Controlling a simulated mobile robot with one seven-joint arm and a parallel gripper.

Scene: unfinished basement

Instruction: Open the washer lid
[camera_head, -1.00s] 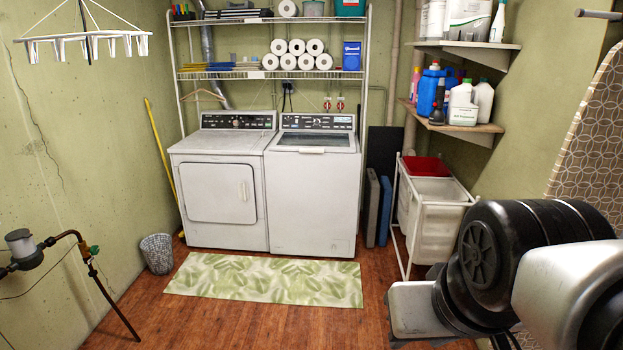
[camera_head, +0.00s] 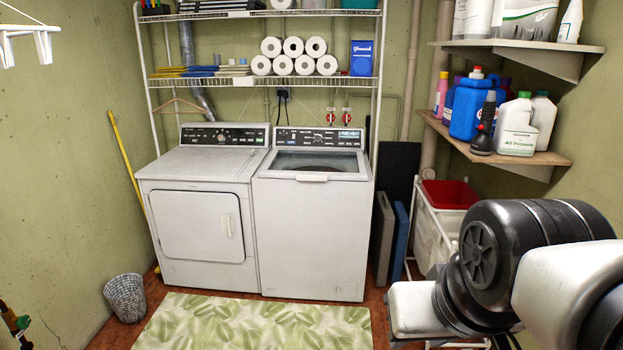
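The washer (camera_head: 311,235) is the white top-loading machine on the right of the pair against the back wall. Its lid (camera_head: 316,163) lies closed, with a dark glass window and a pale handle (camera_head: 312,178) at the front edge. A control panel (camera_head: 320,138) stands behind the lid. My gripper is out of the frame. Only black and light grey links of my arm show at the lower right, apart from the washer.
A white dryer (camera_head: 198,225) stands left of the washer. A green leaf-pattern rug (camera_head: 255,322) lies in front. A laundry cart (camera_head: 428,235) and leaning panels stand to the right. A wire rack (camera_head: 210,77) is above; a bottle shelf (camera_head: 500,148) is at right.

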